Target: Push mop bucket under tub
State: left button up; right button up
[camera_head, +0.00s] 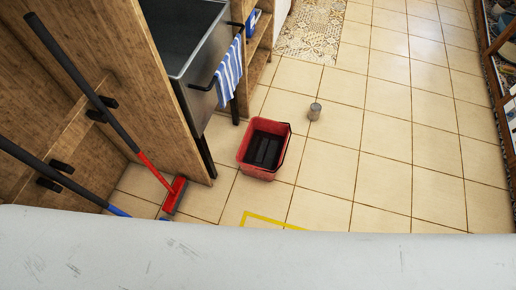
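A red mop bucket (245,160) with a dark inside stands on the tiled floor in the middle of the view, to the right of and in front of the tub. The grey metal tub (180,40) is raised on dark legs beside the wooden partition at the upper left. The bucket is apart from the tub's legs, out on open floor. The space under the tub is mostly hidden by the tub and the partition. Neither of my grippers is in view.
A striped towel (229,72) hangs on the tub's rail. A red-headed brush (174,195) leans left. Yellow tape (268,220) marks the floor. The floor to the right is clear.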

aim_at(259, 156)
jog(key=i+l+z, duration=0.1)
jog(key=z, duration=0.25)
jog(key=i+z, duration=0.1)
jog(key=z, duration=0.25)
jog(key=i+z, duration=0.15)
jog(key=z, duration=0.15)
jog(key=i, duration=1.3)
jog(key=i+u, duration=0.15)
jog(key=u, duration=0.25)
jog(key=i+l+u, duration=0.1)
jog(key=u, duration=0.25)
jog(key=i+l+u, duration=0.1)
jog(key=u, duration=0.3)
